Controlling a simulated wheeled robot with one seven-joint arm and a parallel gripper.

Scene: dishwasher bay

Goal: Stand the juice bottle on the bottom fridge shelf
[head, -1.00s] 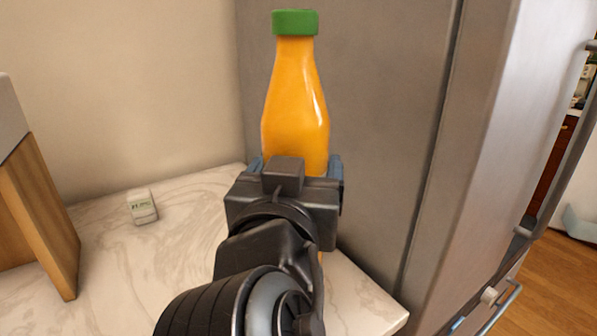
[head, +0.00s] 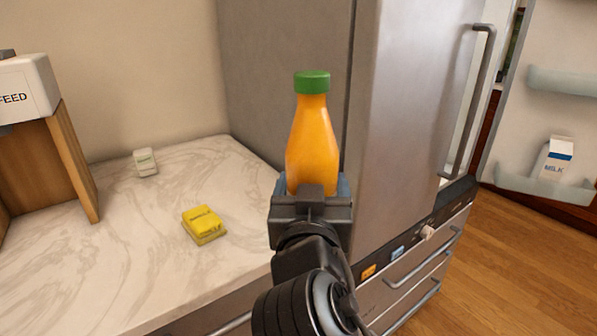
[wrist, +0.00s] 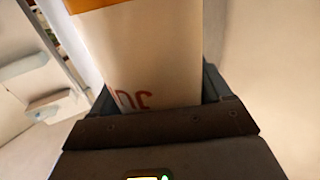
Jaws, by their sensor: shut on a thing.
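The orange juice bottle (head: 313,150) with a green cap is upright in my gripper (head: 312,190). My gripper is shut on its lower part, which the jaws and wrist hide. In the wrist view the bottle's pale label (wrist: 145,60) shows between the fingers, with part of some red lettering. The bottle is held in the air above the counter's right end, in front of the steel fridge (head: 395,120). The fridge's open door (head: 510,160) shows at the right, with bins on its inner face. The inside of the fridge and its bottom shelf are not in view.
The marble counter (head: 140,250) at left bears a yellow packet (head: 204,224), a small white box (head: 145,162) and a wooden-sided unit (head: 75,160). A milk carton (head: 555,160) stands in a door bin. The fridge handle (head: 472,100) juts out. Wooden floor (head: 500,260) at right is clear.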

